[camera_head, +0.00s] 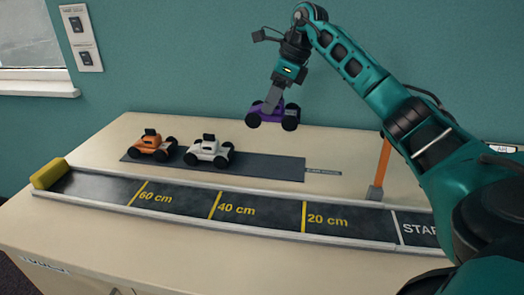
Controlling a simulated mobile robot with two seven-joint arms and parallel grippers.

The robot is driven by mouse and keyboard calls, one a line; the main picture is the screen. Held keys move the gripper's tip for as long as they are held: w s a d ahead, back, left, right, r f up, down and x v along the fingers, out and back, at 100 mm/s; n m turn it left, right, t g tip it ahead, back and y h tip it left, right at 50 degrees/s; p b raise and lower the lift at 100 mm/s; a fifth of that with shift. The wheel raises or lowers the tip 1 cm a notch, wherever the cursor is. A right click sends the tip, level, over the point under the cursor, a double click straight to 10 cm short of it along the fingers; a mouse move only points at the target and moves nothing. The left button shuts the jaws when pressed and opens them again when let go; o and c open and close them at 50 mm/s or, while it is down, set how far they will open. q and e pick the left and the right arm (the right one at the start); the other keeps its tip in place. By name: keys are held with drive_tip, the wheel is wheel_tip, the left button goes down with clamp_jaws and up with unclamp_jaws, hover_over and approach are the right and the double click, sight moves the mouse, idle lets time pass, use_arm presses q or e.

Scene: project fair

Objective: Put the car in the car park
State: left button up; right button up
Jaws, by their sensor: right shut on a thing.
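A purple car (272,115) with black wheels hangs in the air above the far part of the table. My right gripper (273,100) is shut on it from above, and the fingers partly cover the car's top. The car park looks to be the dark grey strip (270,166) lying on the table behind the track. An orange car (152,145) and a white car (209,151) stand side by side on its left part. The right part of the strip is bare, below the held car. My left gripper is not in view.
A black track (180,197) with yellow distance lines and a START mark runs along the table's front. A yellow block (49,174) closes its left end. An orange post (380,167) stands near its right end, close to my right arm.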

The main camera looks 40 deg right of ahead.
sight(289, 113)
wheel_tip(289, 113, down, 13)
drive_tip(key=shift+b, duration=0.8)
drive_tip(key=shift+s+f, duration=0.15)
drive_tip(key=shift+f, duration=0.55)
drive_tip(key=o, duration=1.1)
drive_tip(key=shift+a+f, duration=0.1)
drive_tip(key=shift+f, duration=0.1)
drive_tip(key=shift+r, duration=0.2)
drive_tip(key=v, duration=0.6)
drive_tip(key=p+v, duration=0.1)
drive_tip(key=v, duration=0.5)
drive_tip(key=shift+r, duration=0.7)
